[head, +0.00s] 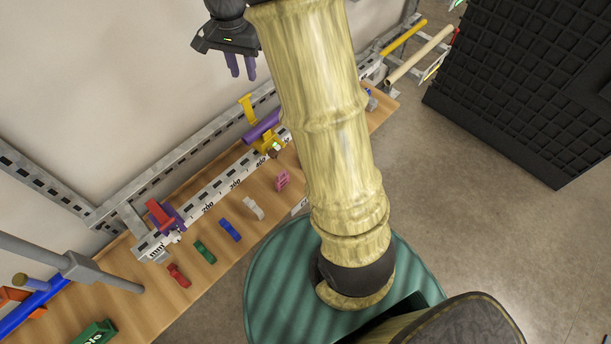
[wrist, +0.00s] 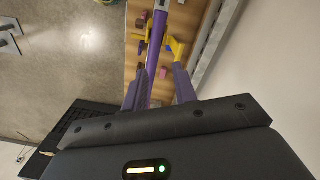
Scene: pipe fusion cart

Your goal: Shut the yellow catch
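The yellow catch (head: 246,108) stands raised at the back of a yellow clamp (head: 268,140) on the workbench, so it looks open. A purple pipe (head: 261,127) lies in this clamp. In the wrist view the yellow catch (wrist: 176,47) shows just beyond the right finger, beside the purple pipe (wrist: 156,40). My gripper (head: 241,68) hangs above and behind the clamp in the head view, apart from the catch. Its purple fingers, also in the wrist view (wrist: 159,80), are spread with nothing held between them.
A red catch (head: 158,212) sits on a clamp at the ruler's left end. Small coloured blocks, such as a blue one (head: 230,230), lie along the wooden bench (head: 130,308). A metal rail (head: 160,178) runs behind. A black gridded cabinet (head: 530,90) stands right.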

